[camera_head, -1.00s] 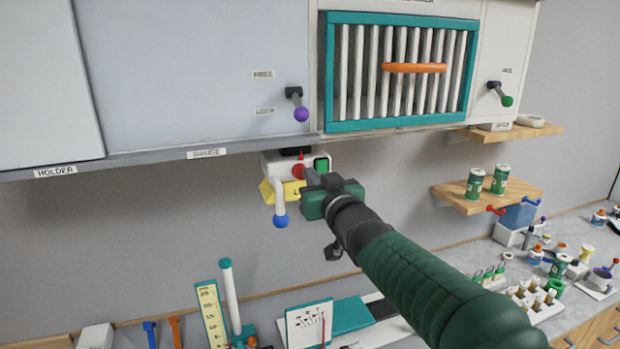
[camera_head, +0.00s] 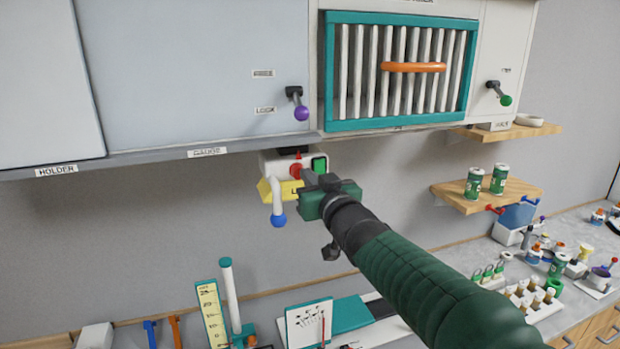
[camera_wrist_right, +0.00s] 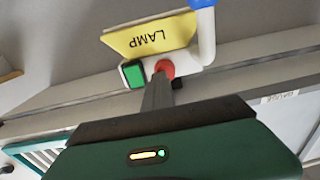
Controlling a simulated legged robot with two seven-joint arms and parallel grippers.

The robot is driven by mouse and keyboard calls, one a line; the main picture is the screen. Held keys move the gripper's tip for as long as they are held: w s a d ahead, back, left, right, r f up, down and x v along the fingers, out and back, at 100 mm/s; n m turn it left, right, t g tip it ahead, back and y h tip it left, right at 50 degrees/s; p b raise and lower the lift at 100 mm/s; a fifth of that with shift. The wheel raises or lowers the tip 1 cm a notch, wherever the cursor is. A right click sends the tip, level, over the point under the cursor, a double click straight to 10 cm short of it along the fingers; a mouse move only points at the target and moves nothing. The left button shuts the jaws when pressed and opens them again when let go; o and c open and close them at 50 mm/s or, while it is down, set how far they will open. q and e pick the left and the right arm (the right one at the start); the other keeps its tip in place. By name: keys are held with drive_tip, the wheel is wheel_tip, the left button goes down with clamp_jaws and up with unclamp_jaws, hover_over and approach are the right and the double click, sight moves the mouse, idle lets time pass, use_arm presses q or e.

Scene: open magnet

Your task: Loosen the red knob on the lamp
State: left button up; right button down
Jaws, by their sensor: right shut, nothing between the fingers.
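The lamp (camera_head: 268,163) is a white box under the cabinet's lower edge, with a yellow LAMP plate (camera_head: 290,190). It carries a red knob (camera_head: 296,171), a green square button (camera_head: 319,164) and a white lever with a blue ball end (camera_head: 278,220). My right gripper (camera_head: 308,176) is shut and empty, with its fingertips at the red knob. In the right wrist view the knob (camera_wrist_right: 165,68) shows just beyond the shut fingertips (camera_wrist_right: 160,78); I cannot tell whether they touch it. My left gripper is not in view.
The cabinet edge (camera_head: 150,164) runs just above the lamp. A teal-framed grille (camera_head: 400,72) and a purple-ended lever (camera_head: 301,112) are above. Shelves with green cans (camera_head: 475,182) are at right. The cluttered counter is below.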

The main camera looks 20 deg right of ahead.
drive_tip(key=shift+f, duration=0.45)
drive_tip(key=c, duration=1.4)
unclamp_jaws()
drive_tip(key=shift+a, duration=0.2)
drive_tip(key=shift+d, duration=0.15)
